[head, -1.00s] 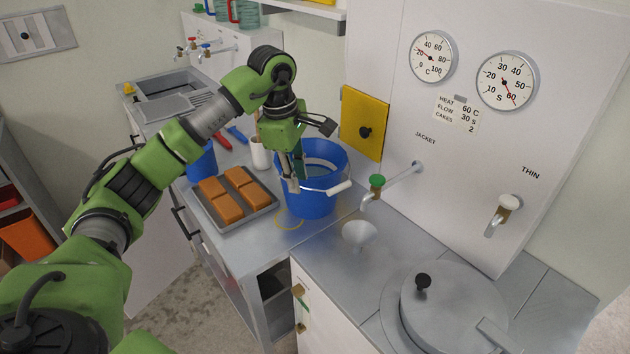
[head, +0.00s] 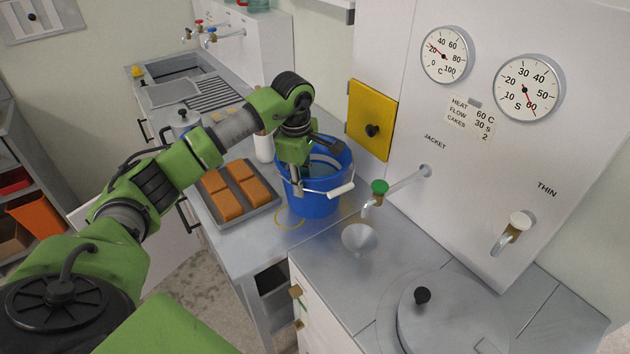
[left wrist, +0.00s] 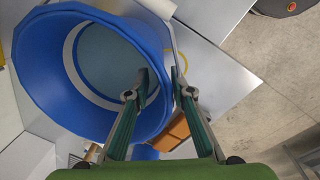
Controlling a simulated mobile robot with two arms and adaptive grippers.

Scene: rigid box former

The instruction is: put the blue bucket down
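The blue bucket (head: 318,200) stands upright on the grey worktop beside the tray, as far as I can tell resting on it. Its white handle (head: 341,190) hangs over the front side. A yellow ring (head: 286,221) on the worktop is partly hidden by the bucket's base. My left gripper (head: 299,180) is at the bucket's left rim. In the left wrist view my left gripper (left wrist: 160,78) has one finger inside the bucket (left wrist: 35,60) and one outside, with a gap between them around the rim. My right gripper is not in view.
A tray (head: 235,222) with several orange-brown cakes lies just left of the bucket. A white funnel (head: 359,238), a green-knobbed tap (head: 379,188) and a round lid (head: 455,320) are to the right. A yellow panel (head: 370,120) is behind.

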